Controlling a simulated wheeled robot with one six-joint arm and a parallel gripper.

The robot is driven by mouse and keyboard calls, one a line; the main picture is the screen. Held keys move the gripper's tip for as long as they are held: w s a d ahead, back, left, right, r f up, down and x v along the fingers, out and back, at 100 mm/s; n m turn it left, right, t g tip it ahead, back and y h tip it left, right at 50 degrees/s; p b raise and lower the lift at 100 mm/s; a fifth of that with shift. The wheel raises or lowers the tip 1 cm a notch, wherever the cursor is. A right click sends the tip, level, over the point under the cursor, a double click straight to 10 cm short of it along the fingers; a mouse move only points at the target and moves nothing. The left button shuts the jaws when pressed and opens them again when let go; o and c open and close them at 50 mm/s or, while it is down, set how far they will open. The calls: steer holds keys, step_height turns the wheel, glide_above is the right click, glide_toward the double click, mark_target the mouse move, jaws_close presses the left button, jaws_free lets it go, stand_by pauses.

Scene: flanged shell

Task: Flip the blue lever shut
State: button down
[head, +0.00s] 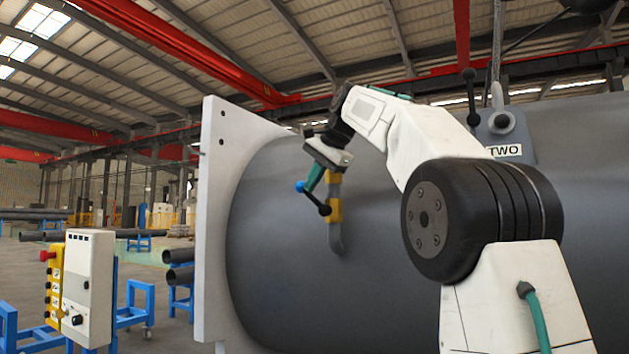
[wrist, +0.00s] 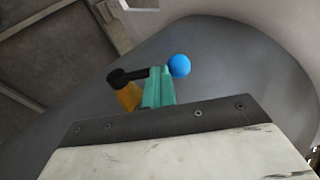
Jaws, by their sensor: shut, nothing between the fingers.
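The blue lever's round blue knob (head: 299,186) sits just left of my fingertips in the head view. Its black bar (head: 316,201) slopes down right to a dark rounded end in front of a yellow fitting (head: 335,211) on the grey shell. My gripper (head: 311,187) is shut and empty, its teal fingers over the bar. In the wrist view my gripper (wrist: 159,76) has the blue knob (wrist: 179,66) close on its right and the black bar (wrist: 128,76) on its left. The fingers hide the bar's middle; I cannot tell whether they touch it.
The large grey shell (head: 285,270) fills the middle and right, with a pale flange plate (head: 216,230) at its left end. A grey unit marked TWO (head: 505,135), with a black-knobbed lever (head: 470,88), stands on top. A control box (head: 88,285) stands at lower left.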

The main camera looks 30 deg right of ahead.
mark_target(303, 191)
steer(key=shift+w+a+f+g, duration=0.15)
steer(key=shift+w+a+f, duration=0.15)
steer(key=shift+w+f, duration=0.3)
steer(key=shift+w+a+f+g, duration=0.15)
steer(key=shift+w+a+f, duration=0.2)
steer(key=shift+w, duration=0.45)
steer(key=shift+x, duration=0.9)
steer(key=shift+s+f, duration=0.1)
steer(key=shift+f, duration=0.1)
steer(key=a+v, duration=0.1)
steer(key=v, duration=0.7)
steer(key=shift+d, duration=0.35)
